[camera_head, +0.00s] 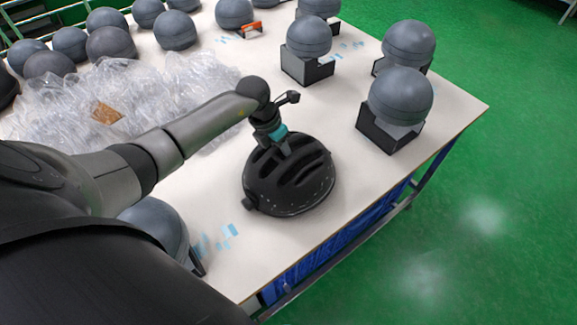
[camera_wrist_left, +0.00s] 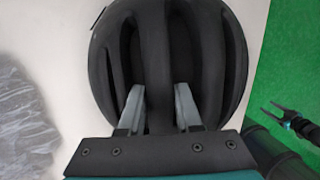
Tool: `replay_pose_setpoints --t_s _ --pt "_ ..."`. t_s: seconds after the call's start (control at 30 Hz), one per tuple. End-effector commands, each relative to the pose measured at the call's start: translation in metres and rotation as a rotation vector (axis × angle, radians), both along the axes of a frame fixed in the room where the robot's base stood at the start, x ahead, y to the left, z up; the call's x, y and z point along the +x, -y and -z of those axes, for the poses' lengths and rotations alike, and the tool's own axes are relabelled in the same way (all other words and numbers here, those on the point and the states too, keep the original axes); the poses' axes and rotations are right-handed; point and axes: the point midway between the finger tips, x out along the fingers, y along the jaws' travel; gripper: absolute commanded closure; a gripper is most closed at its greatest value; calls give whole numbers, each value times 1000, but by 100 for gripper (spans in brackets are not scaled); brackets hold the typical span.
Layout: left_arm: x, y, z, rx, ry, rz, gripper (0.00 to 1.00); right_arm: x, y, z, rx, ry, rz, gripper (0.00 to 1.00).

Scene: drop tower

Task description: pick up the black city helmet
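The black city helmet (camera_head: 288,182) sits on the white table, a rounded shell with long vents. It fills the upper middle of the left wrist view (camera_wrist_left: 208,62). My left gripper (camera_head: 283,150) comes down onto its top. In the left wrist view its two grey fingers (camera_wrist_left: 159,92) are apart, one on each side of a central rib of the helmet, with the tips at the vents. Firm contact with the rib cannot be made out. My right gripper (camera_wrist_left: 269,108) shows small at the right of that view, over the green floor, its fingers apart.
Grey ball-shaped heads on dark stands (camera_head: 308,38) (camera_head: 400,96) line the right side, and several more stand at the back left. Crumpled clear plastic (camera_head: 150,92) lies left of the helmet. Another grey ball (camera_head: 158,222) is at the near left. The table's right edge is close.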

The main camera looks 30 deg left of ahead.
Motion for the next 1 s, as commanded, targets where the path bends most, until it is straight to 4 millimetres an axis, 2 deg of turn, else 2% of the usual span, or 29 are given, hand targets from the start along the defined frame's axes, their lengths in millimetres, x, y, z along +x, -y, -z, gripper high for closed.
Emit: replay_pose_setpoints --t_s 0.03,0.1,0.77,0.87,1.0 --pt "0 0 0 0 1 0 93 0 0 0 0 0 0 40" --pt "0 0 0 0 1 0 100 0 0 0 0 0 0 40" --pt "1 -1 -2 0 3 -1 100 0 0 0 0 0 0 40" --pt "1 -1 -7 0 4 -1 100 0 0 -1 0 0 0 40" --pt "2 -1 -23 1 6 1 100 0 0 -4 0 0 0 40"
